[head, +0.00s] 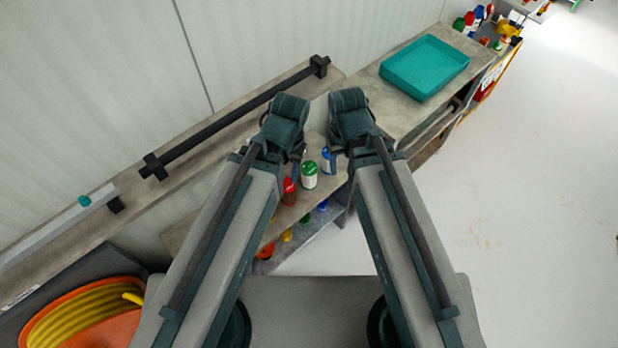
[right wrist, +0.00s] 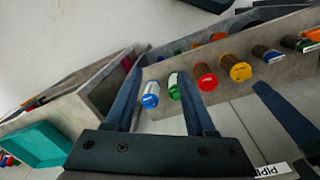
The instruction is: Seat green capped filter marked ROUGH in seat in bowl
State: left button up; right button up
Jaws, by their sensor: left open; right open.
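A green-capped filter with a white body (head: 309,178) stands on a shelf beyond my grippers in the head view. A green cap also shows in the right wrist view (right wrist: 174,92). The marking ROUGH is too small to read. My left gripper (head: 272,152) is open and apart from the filters, up and left of the green cap. My right gripper (head: 345,155) is open and empty; its two fingers also show in the right wrist view (right wrist: 160,78), with blue and green caps seen between them. I cannot make out a bowl or its seat.
Red-capped (head: 289,190) and blue-capped (head: 327,160) filters stand beside the green one. More coloured caps (head: 286,235) show on a lower shelf. A teal tray (head: 470,66) is on the bench at the upper right. A black rail (head: 235,118) runs along the wall ledge. Floor at right is clear.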

jog(key=w+d+f+m+b, duration=0.3)
jog(key=w+d+f, duration=0.1)
jog(key=m+b, duration=0.9)
jog(key=b, duration=0.1)
send_over(309, 162)
jog(key=shift+y, duration=0.4)
jog(key=f, duration=1)
jog(key=shift+w, duration=0.2)
jog(key=shift+r, duration=0.1)
jog(key=f+b, duration=0.5)
jog(key=shift+s+f, duration=0.15)
jog(key=shift+s, duration=0.1)
